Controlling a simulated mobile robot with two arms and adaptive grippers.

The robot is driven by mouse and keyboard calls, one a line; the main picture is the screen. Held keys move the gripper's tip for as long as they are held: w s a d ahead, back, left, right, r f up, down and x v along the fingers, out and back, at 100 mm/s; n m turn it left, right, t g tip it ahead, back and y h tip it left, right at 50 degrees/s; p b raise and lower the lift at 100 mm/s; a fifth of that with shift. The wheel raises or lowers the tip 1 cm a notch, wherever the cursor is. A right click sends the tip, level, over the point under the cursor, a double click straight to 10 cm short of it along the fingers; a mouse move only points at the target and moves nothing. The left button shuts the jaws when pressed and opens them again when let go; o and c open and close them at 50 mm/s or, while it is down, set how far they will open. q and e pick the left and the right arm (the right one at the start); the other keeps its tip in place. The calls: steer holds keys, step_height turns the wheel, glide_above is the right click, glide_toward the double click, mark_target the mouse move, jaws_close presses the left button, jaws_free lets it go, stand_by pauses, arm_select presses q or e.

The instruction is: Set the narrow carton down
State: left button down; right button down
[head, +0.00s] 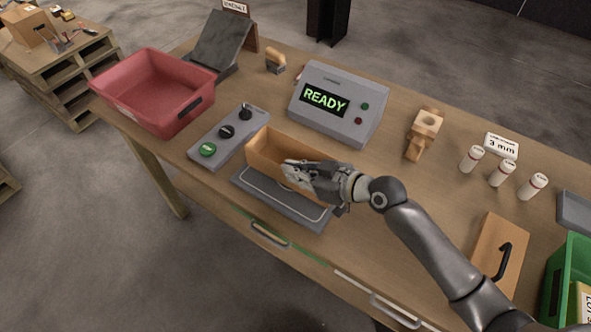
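The narrow carton (266,157) is a long orange-brown box at the middle of the table. It lies over the back edge of a dark grey pad (258,188) with a pale outline. I cannot tell whether it touches the pad or is held just above it. My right gripper (297,172) reaches in from the right and is shut on the carton's near side. The hand hides the carton's right end. My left gripper is not in view.
A grey button panel (228,134) stands left of the carton and a console reading READY (342,103) behind it. A red bin (160,92) is at the left. A wooden fixture (423,135), white cylinders (502,173) and a green bin (569,262) are to the right.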

steer(key=shift+f, duration=0.15)
steer(key=shift+f, duration=0.1)
steer(key=shift+f, duration=0.15)
steer(key=c, duration=1.6)
jaws_free()
steer(key=shift+c, duration=0.2)
